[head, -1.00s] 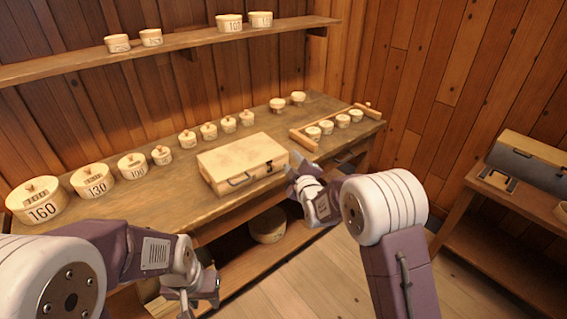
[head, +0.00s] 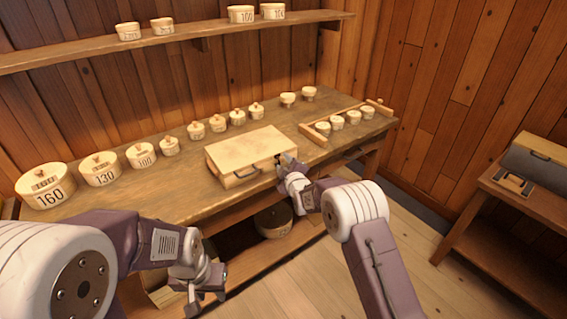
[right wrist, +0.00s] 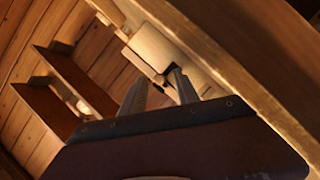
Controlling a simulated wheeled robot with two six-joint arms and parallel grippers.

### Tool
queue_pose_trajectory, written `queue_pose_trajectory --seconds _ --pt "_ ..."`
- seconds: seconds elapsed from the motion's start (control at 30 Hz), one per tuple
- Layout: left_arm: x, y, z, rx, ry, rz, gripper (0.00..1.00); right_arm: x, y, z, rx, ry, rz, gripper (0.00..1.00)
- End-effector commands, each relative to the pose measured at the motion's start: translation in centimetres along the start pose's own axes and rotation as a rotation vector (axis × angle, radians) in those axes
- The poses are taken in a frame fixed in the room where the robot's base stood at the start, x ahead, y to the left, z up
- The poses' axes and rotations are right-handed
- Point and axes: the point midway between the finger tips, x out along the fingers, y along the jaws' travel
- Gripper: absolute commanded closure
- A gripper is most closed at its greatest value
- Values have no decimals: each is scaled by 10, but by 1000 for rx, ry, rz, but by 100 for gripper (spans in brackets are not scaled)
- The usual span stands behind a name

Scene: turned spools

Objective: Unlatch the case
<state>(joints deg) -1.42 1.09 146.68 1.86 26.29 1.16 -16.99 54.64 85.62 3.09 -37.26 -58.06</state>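The case (head: 250,146) is a pale, shut wooden box on the workbench, with a handle (head: 240,175) on its front. A small dark latch (head: 278,161) sits near the front right corner. My right gripper (head: 286,163) is at that corner. In the right wrist view its two fingers (right wrist: 160,92) stand apart, pointing at the case (right wrist: 165,52), with the dark latch piece (right wrist: 160,80) between and just past their tips. Whether they touch it I cannot tell. My left gripper (head: 206,290) hangs low before the bench, its fingers apart and empty, far from the case.
Lidded round boxes, such as the one marked 160 (head: 45,188), line the bench left of and behind the case. A wooden rack (head: 345,122) with small spools lies to its right. A shelf (head: 200,37) hangs above.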

Motion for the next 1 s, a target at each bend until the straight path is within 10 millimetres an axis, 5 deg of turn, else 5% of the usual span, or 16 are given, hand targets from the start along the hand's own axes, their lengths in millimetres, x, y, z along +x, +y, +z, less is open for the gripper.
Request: queue_pose_trajectory --seconds 0.4,0.53,1.0 --pt "0 0 0 0 0 0 64 11 0 0 0 0 0 63" --pt "0 0 0 0 0 0 64 11 0 0 0 0 0 99" --pt "0 0 0 0 0 0 64 12 2 3 68 -1 -27 100"
